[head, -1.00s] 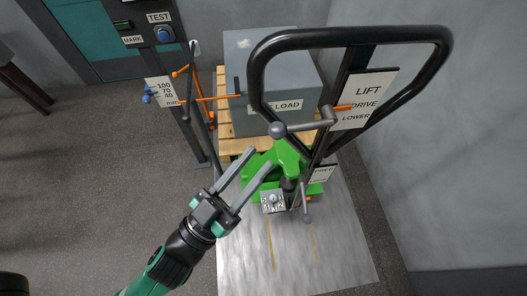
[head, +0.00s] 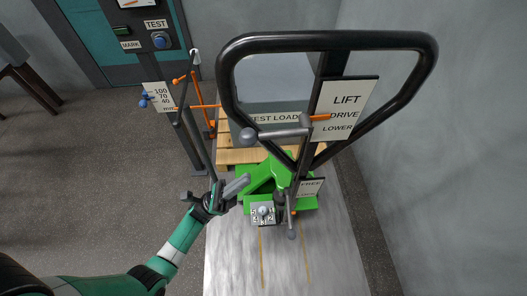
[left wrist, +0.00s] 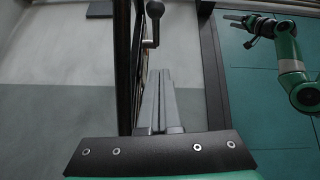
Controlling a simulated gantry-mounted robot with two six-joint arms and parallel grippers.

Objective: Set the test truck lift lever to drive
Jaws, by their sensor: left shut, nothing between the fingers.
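The lift lever is a grey bar with a ball end (head: 248,134) inside the black handle loop (head: 228,80) of the truck in the head view. Its orange pointer (head: 320,117) appears level with the word DRIVE on the white label board (head: 347,100), between LIFT and LOWER. My left gripper (head: 240,183) is shut and empty, below and left of the lever, apart from it. In the left wrist view its fingers (left wrist: 158,100) are together, and a ball-ended lever (left wrist: 154,10) shows beyond them. My right gripper (left wrist: 234,19) shows small at the top right there.
A grey test load (head: 275,92) stands on a wooden pallet (head: 235,156) behind the green truck body (head: 262,178). A grey wall is close on the right.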

